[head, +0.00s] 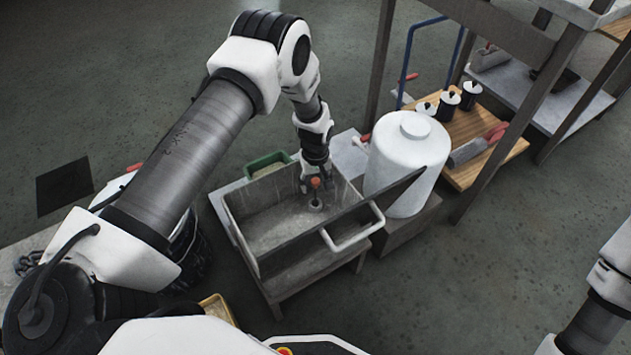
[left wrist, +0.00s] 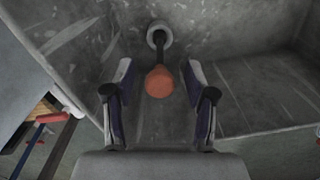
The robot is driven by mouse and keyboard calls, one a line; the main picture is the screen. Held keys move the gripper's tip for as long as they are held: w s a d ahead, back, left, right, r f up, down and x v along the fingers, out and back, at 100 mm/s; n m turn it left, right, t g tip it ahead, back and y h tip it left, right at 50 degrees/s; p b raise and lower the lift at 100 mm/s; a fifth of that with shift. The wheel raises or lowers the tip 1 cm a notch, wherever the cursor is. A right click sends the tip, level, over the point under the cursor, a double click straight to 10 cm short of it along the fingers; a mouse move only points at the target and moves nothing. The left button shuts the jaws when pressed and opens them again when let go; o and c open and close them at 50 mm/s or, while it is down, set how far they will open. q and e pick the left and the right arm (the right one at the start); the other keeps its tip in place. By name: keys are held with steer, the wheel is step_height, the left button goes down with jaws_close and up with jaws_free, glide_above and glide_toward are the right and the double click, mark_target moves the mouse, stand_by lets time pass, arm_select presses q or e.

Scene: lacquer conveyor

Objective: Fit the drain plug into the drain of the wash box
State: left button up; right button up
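The wash box (head: 252,243) is a grey, worn open box on a low stand in the head view. The drain plug (head: 315,184) has an orange-red knob on a dark stem and stands inside the box. In the left wrist view, the knob (left wrist: 159,82) is nearest the camera and the stem runs to the pale drain ring (left wrist: 158,31). The stem's lower end appears within the ring; how deep it sits cannot be told. My left gripper (left wrist: 159,74) is open, its fingers on either side of the knob with gaps visible. My right gripper is out of view.
A white lidded drum (head: 408,165) stands right of the box. A green tray (head: 268,163) lies behind the box. A wooden board (head: 478,127) with dark pots is farther right.

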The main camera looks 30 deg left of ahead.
arm_select(q)
steer(key=shift+r, duration=0.1)
step_height(320, 180, up, 12)
stand_by(0.4)
stand_by(0.3)
